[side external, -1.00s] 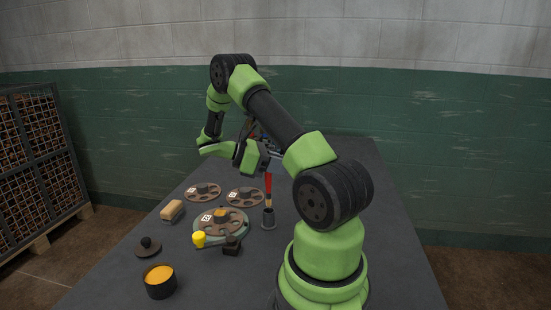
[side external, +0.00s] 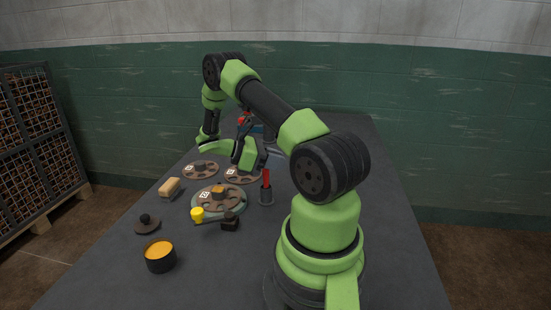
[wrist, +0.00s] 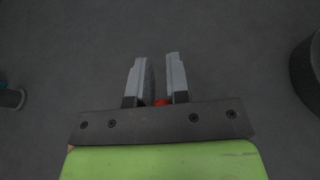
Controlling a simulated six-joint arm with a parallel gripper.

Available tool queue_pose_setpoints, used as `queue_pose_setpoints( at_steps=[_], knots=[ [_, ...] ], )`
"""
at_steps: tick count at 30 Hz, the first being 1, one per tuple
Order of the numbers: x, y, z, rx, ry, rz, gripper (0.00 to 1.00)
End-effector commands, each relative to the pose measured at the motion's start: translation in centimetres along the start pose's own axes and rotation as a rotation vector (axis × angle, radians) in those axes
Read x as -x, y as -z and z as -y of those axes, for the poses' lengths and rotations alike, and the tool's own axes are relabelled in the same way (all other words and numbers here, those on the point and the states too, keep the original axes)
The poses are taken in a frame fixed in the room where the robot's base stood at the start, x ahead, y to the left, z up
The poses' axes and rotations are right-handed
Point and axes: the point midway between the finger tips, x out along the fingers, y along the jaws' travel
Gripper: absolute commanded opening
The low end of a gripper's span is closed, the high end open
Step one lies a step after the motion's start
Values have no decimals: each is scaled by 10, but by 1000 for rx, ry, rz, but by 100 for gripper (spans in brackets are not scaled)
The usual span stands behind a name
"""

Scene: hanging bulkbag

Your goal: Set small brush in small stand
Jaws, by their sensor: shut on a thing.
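The small brush has a red handle (side external: 266,178) and stands upright in the side external view. My gripper (side external: 268,160) is shut on the upper handle, just above the stand. In the wrist view, my gripper (wrist: 156,60) shows two grey fingers with the red handle (wrist: 161,102) between them near the palm. Whether the brush touches the stand's bottom cannot be seen.
Several brown discs lie left of the stand, one on a green round base (side external: 218,208). A yellow-tipped tool (side external: 197,214), a wooden block (side external: 170,187), a lid (side external: 147,224) and a pot of orange stuff (side external: 160,256) lie further left. The front table (side external: 220,285) is clear.

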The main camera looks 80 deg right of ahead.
Motion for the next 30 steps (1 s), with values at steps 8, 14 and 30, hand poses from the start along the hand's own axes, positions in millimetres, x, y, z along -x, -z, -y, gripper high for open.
queue_pose_setpoints(
  at_steps=[8,14,30],
  knots=[
    [0,0,0,0,0,0,18],
    [0,0,0,0,0,0,46],
    [3,-9,0,-2,-1,0,46]
  ],
)
